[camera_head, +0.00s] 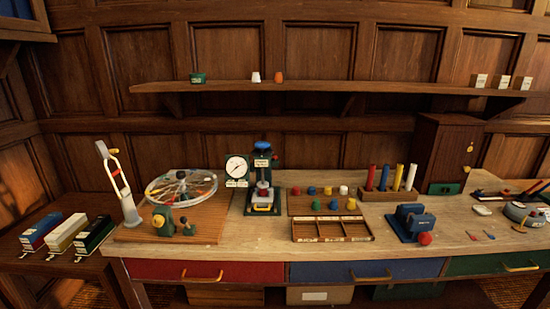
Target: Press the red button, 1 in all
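No part is marked plainly as a button. Several small coloured round pieces in red, blue, yellow and white stand on a brown board (300,207) in the middle of the table. One red piece (296,191) is at the board's back left. A red round knob (425,238) also sits at the front of a blue device (408,220) to the right. I cannot tell which of these is the red button, or whether any is pressed. Neither of my grippers is in view.
A shallow divided wooden tray (332,239) lies in front of the board. A spoked wheel (180,187) is further left. Coloured rods (397,178) and a cabinet (437,152) stand back right.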

